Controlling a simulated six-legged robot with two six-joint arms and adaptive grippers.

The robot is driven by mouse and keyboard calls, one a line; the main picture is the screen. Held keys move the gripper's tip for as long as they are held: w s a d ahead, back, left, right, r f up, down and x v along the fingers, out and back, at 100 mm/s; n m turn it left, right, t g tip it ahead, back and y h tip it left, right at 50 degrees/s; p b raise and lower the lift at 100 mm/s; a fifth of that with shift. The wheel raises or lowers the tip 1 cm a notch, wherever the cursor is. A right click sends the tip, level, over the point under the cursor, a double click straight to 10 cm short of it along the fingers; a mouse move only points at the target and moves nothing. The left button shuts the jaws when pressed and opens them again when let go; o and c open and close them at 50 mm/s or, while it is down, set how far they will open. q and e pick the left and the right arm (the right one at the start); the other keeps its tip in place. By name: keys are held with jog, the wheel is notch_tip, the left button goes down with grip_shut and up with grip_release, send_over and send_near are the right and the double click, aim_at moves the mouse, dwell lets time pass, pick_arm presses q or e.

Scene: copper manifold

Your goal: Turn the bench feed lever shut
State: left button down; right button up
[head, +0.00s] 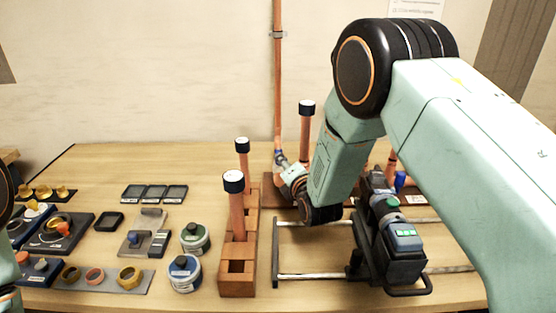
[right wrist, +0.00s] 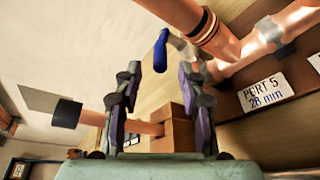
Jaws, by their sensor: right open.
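The blue lever (right wrist: 161,50) shows in the right wrist view, just beyond and between my right fingertips, apart from them. It stands nearly upright in that picture, and its mount is partly hidden by the right-hand finger. In the head view a small blue part (head: 279,153) shows at the foot of the vertical copper pipe (head: 278,80), which I take to be the same lever. My right gripper (right wrist: 158,78) is open and empty, its fingers on either side of the lever's line. In the head view it reaches that pipe foot (head: 288,172). My left gripper is out of view.
Capped copper pipes stand in a wooden block rack (head: 238,280) left of my right arm. A black tool (head: 400,250) sits on metal rails (head: 310,277). A thick copper pipe (right wrist: 222,42) and a "PORT 5" card (right wrist: 265,91) are close by. Trays and round tins fill the bench's left.

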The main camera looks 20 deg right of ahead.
jog(key=x, duration=0.6)
jog(key=shift+s+f, duration=0.1)
jog(key=shift+f, duration=0.05)
jog(key=shift+w+a, duration=0.1)
jog(key=shift+w, duration=0.4)
grip_shut()
dwell(0.4)
